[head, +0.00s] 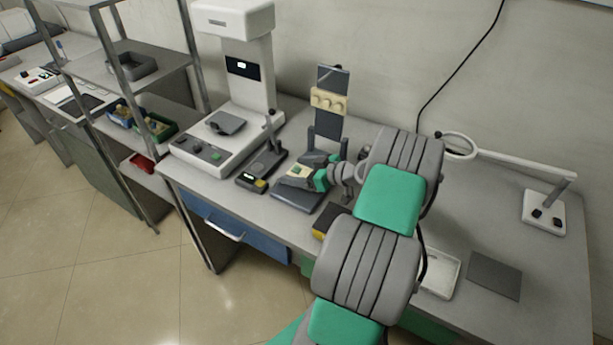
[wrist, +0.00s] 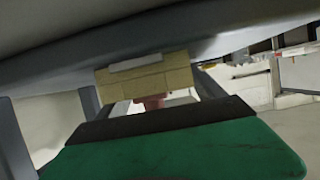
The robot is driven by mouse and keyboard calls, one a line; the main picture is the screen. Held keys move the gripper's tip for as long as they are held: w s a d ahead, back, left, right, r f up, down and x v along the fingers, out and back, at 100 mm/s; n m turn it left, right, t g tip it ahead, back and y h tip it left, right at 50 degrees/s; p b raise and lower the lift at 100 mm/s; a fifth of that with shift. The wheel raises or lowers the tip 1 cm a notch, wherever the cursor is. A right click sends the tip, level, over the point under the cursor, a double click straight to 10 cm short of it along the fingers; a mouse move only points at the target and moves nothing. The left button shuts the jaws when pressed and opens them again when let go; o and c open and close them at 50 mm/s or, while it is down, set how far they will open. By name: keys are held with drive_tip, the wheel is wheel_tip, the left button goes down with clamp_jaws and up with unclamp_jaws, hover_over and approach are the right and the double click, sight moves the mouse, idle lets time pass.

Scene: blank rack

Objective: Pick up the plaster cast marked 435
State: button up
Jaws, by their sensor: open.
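A cream block (head: 298,171), likely a plaster cast, shows at my gripper (head: 304,170), low in front of the dark upright stand (head: 330,125). Another cream piece with round bumps (head: 328,100) is higher on that stand. In the wrist view a cream block (wrist: 145,77) with a pale strip on its upper edge sits under a grey bar, beyond a green part with a dark edge. No number is legible on either piece, so I cannot tell which is marked 435. My gripper is open; its fingertips and any contact with the block are unclear.
A white machine (head: 215,140) and a small dark device (head: 262,172) stand left of the stand. A yellow-and-black item (head: 331,222) is near the bench's front edge. A white tray (head: 440,273), a dark mat (head: 495,275) and a lamp (head: 545,212) are at right.

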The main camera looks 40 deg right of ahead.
drive_tip(key=c, duration=1.6)
drive_tip(key=shift+c, duration=0.2)
